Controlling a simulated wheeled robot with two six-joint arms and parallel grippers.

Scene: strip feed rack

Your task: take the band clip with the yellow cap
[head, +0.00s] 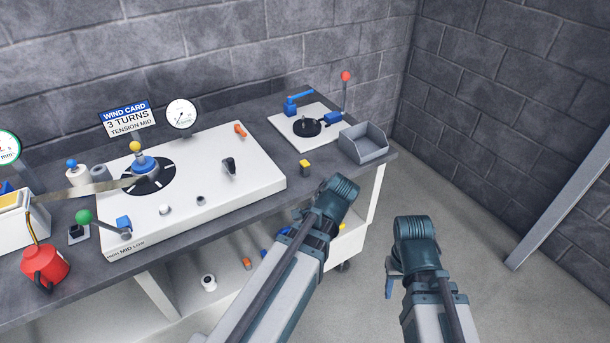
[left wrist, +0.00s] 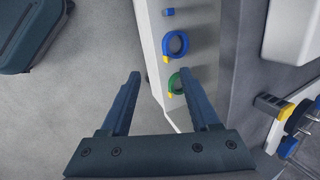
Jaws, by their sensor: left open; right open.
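The band clip (head: 305,168) is a small dark block with a yellow cap. It stands on the grey bench top near the front edge, between the large white plate and the smaller one. In the left wrist view a dark block with a yellow end (left wrist: 272,104) at the right looks like the same clip. My left gripper (left wrist: 160,76) is open and empty, pointing down at the floor and shelf edge, apart from the clip. In the head view its fingers are mostly hidden by its wrist. My right gripper (head: 390,280) is open, in front of the bench over the floor.
A grey open bin (head: 364,144) stands right of the clip. Behind is the small white plate (head: 289,122) with a lever. The large white plate (head: 205,205) lies left. On the lower shelf are a blue ring (left wrist: 175,44) and a green ring (left wrist: 175,84).

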